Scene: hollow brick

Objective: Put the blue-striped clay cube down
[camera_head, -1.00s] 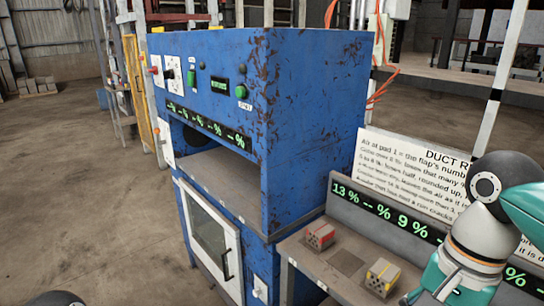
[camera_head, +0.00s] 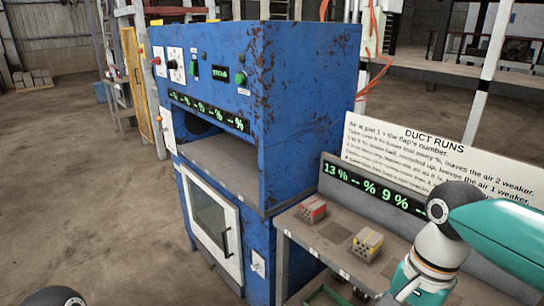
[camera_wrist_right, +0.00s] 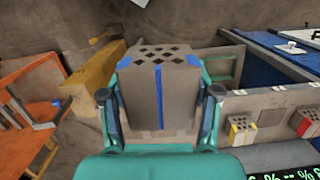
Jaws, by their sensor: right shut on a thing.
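The blue-striped clay cube (camera_wrist_right: 145,100) is grey-brown, with a grid of holes in its top face and blue stripes. It shows in the right wrist view, between the two fingers of my right gripper (camera_wrist_right: 160,93), which is shut on it. My left gripper is not in view.
A grey bench (camera_head: 300,240) beside the blue kiln (camera_head: 312,120) carries a red-striped cube (camera_head: 312,210) and a yellow-striped cube (camera_head: 367,244), with an empty dark pad (camera_head: 336,232) between them. A percent display (camera_head: 372,187) stands behind. A green-rimmed tray (camera_head: 325,295) shows below.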

